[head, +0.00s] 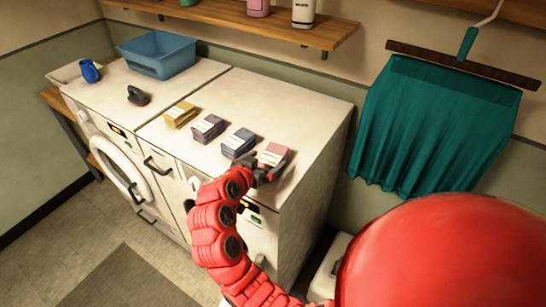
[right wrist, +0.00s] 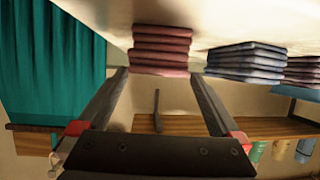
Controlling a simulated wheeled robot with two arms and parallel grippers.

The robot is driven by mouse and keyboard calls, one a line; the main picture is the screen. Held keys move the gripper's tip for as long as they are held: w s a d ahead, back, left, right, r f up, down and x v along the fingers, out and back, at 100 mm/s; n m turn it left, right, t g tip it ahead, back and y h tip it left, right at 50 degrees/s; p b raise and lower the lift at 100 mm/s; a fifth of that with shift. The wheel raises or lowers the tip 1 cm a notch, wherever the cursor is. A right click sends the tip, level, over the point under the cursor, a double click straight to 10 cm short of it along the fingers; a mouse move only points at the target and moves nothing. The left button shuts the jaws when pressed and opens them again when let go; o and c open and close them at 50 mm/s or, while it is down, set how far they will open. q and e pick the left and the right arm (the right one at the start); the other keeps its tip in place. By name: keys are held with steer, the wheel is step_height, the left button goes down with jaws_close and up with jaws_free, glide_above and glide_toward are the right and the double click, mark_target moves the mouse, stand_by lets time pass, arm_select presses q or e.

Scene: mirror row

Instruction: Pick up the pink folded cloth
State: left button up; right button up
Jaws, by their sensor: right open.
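The pink folded cloth (head: 273,155) lies at the right end of a row of folded cloths on the white machine top. My right gripper (head: 263,166) is at its near side, open and empty. In the right wrist view, which is upside down, the pink cloth (right wrist: 162,48) appears as a stack of folded layers straight ahead. It lines up with the gap between the two dark fingers of the right gripper (right wrist: 160,76). I cannot tell whether the fingertips reach past its near edge. My left gripper is not in view.
A blue-grey cloth (head: 239,142) lies close left of the pink one, then a purple cloth (head: 208,127) and a yellow cloth (head: 180,114). A blue basin (head: 157,57) stands farther left. A teal cloth (head: 430,125) hangs on the right wall. A shelf (head: 240,22) runs above.

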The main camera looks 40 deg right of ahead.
mark_target(273, 155)
steer(key=p+x, duration=0.2)
steer(key=x, duration=0.1)
steer(key=p+x, duration=0.1)
steer(key=shift+d+r, duration=0.2)
steer(key=shift+d, duration=0.15)
steer(key=shift+w+d+f, duration=0.2)
steer(key=shift+f, duration=0.05)
steer(key=shift+c, duration=0.3)
steer(key=c, duration=1.2)
steer(key=shift+o, duration=0.2)
